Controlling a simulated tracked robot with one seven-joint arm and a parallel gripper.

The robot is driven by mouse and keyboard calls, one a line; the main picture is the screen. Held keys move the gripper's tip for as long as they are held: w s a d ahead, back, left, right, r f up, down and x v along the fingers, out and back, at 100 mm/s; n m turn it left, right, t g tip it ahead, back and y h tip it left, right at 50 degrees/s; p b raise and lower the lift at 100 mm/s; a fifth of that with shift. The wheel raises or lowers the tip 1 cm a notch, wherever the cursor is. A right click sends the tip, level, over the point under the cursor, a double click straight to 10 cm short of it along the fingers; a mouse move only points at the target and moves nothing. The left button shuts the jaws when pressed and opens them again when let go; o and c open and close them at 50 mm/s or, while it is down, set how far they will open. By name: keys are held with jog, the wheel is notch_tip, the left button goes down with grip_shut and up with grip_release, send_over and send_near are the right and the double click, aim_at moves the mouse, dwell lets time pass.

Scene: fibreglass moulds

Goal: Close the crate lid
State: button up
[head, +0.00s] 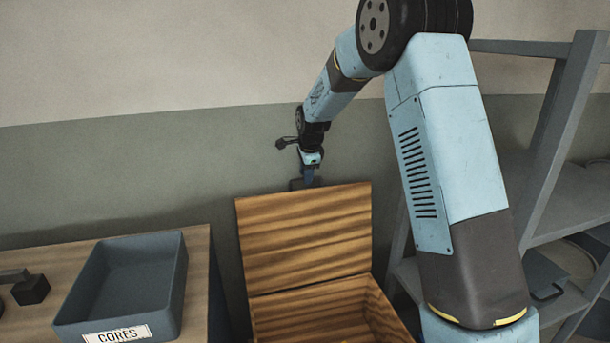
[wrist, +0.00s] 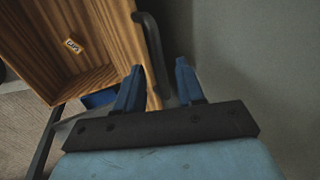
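The wooden crate (head: 315,318) stands at the lower middle of the head view. Its striped wooden lid (head: 305,238) is raised steeply at the back, so the crate is open. A dark handle (wrist: 150,45) stands off the wood's edge in the wrist view. My gripper (head: 310,178) is at the lid's top edge in the head view, partly hidden. In the wrist view my gripper (wrist: 158,82) has its two blue fingers apart, with the handle's lower end appearing between them. I cannot tell whether they touch it.
A blue-grey tray labelled CORES (head: 128,285) sits on a wooden table (head: 55,265) at left. Grey shelving (head: 565,150) stands at right. A wall (head: 150,165) rises close behind the lid. A small label (wrist: 72,46) shows on the wood.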

jog(key=shift+w+f, duration=0.1)
jog(key=shift+f, duration=0.2)
grip_shut()
dwell(0.5)
